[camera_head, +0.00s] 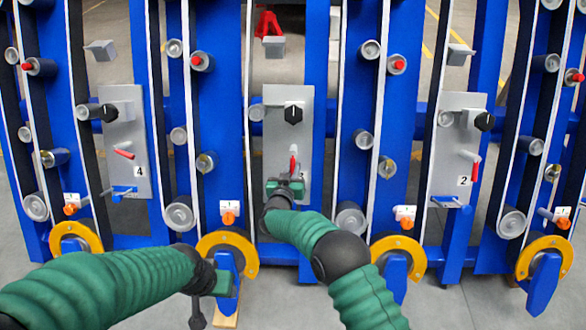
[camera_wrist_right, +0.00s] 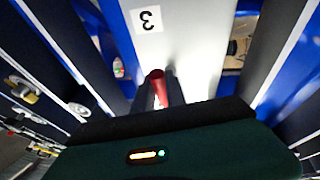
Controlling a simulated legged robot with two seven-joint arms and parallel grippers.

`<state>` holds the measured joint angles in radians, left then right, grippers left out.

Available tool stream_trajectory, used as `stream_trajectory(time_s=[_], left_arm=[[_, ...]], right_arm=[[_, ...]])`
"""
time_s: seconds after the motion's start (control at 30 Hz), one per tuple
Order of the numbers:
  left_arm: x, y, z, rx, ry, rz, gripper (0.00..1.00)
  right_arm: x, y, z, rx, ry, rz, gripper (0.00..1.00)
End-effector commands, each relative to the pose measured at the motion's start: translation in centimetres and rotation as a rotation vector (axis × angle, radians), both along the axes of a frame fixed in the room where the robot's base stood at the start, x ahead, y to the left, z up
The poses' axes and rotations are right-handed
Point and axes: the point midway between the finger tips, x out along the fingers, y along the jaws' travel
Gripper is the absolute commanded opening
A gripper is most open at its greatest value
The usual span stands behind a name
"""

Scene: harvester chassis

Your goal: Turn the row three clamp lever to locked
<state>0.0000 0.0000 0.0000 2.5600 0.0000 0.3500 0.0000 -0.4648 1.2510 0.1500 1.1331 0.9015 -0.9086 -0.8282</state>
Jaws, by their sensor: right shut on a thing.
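The row three clamp lever (camera_head: 293,160) is red and sits low on the grey middle panel (camera_head: 275,118). It stands about upright in the picture, its lower part hidden by my gripper. My right gripper (camera_head: 288,184) is at that panel, shut on the lever. In the right wrist view the red lever (camera_wrist_right: 157,80) sits between the two dark fingers (camera_wrist_right: 162,92), beside an upside-down "3" label (camera_wrist_right: 147,19). My left gripper (camera_head: 221,283) is low in front of a blue post, away from the lever; its fingers are not clear.
Panel 4 (camera_head: 124,130) at left has a slanted red lever (camera_head: 124,154). Panel 2 (camera_head: 455,140) at right has a hanging red lever (camera_head: 475,171). A black knob (camera_head: 293,115) sits above the held lever. Blue posts, rollers and yellow half rings (camera_head: 228,243) stand close around.

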Motion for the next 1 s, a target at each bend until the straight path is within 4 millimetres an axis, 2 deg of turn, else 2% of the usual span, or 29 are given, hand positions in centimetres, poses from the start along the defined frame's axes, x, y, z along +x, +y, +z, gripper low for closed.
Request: stream_trajectory(time_s=[0.03, 0.6, 0.63, 0.77, 1.0], left_arm=[[0.0, 0.0, 0.05, 0.0, 0.0, 0.0, 0.52], [0.0, 0.0, 0.1, 0.0, 0.0, 0.0, 0.52], [0.0, 0.0, 0.1, 0.0, 0.0, 0.0, 0.52], [0.0, 0.0, 0.1, 0.0, 0.0, 0.0, 0.52], [0.0, 0.0, 0.13, 0.0, 0.0, 0.0, 0.52]], right_arm=[[-0.37, 0.2, -0.83, 0.011, 0.017, -0.002, 0.0], [-0.4, 0.32, -0.94, 0.042, 0.02, -0.019, 0.0], [-0.4, 0.32, -0.95, 0.042, 0.02, -0.019, 0.19], [-0.31, 0.27, -0.7, 0.042, 0.015, -0.019, 0.36], [-0.16, 0.15, -0.31, 0.04, 0.008, -0.021, 0.38]])
